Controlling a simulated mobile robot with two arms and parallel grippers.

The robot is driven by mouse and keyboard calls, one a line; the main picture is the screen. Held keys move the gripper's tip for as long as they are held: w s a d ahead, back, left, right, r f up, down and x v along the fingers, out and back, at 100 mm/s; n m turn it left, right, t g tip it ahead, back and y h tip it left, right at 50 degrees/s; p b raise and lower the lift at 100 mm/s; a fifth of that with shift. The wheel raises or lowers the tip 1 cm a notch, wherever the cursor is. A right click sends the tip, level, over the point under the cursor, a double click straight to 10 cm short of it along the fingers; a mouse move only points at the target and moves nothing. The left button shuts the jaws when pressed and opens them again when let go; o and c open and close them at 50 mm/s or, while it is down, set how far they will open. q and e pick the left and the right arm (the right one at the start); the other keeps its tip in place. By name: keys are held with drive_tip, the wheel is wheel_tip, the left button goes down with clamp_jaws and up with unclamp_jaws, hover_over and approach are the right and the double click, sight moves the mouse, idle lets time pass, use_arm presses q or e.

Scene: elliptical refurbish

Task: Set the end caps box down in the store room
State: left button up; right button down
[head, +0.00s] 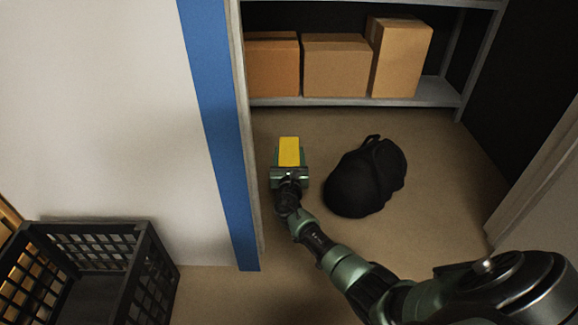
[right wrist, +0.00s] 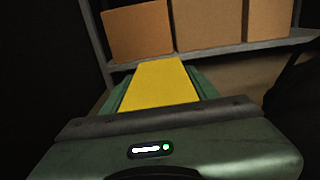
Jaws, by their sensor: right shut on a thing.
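A yellow box (head: 289,151), which I take to be the end caps box, is held in my right gripper (head: 289,160). The gripper's green fingers are shut on its two sides. The yellow box also shows in the right wrist view (right wrist: 160,84), with the fingers along its left and right edges. In the head view it is inside the doorway, in front of the shelf and left of a black bag. I cannot tell whether its underside touches the floor. My left gripper is not in the head view.
A metal shelf (head: 430,94) at the back bears several cardboard boxes (head: 336,66). A black bag (head: 366,178) lies on the floor (head: 440,180). A blue-edged wall (head: 215,110) stands close on the left. A black crate (head: 150,262) is at lower left.

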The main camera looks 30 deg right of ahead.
drive_tip(key=shift+f+b, duration=0.65)
drive_tip(key=shift+f, duration=0.75)
drive_tip(key=shift+c, duration=2.1)
unclamp_jaws()
